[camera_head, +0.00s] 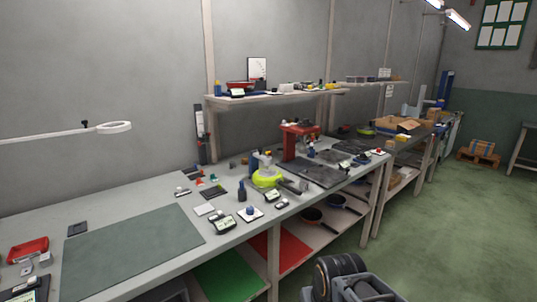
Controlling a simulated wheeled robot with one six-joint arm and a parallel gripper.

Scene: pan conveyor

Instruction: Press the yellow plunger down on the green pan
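A bright yellow-green pan (268,181) sits on the long workbench, right of the middle of the view. A pale grey and white device (264,163) stands at or over the pan and hides part of it. I cannot make out a separate yellow plunger at this size, nor whether anything there is pressed down. My gripper cannot be made out in this view. A grey and black mechanism at the bottom edge looks like part of my own body, well below and apart from the pan.
The workbench holds a green mat (130,252), a red tray (28,250), a dark bottle (242,191) and a red press (299,140). A shelf (275,97) stands behind. Dark pans (312,214) lie on the lower shelf. Green floor (430,235) is clear at right.

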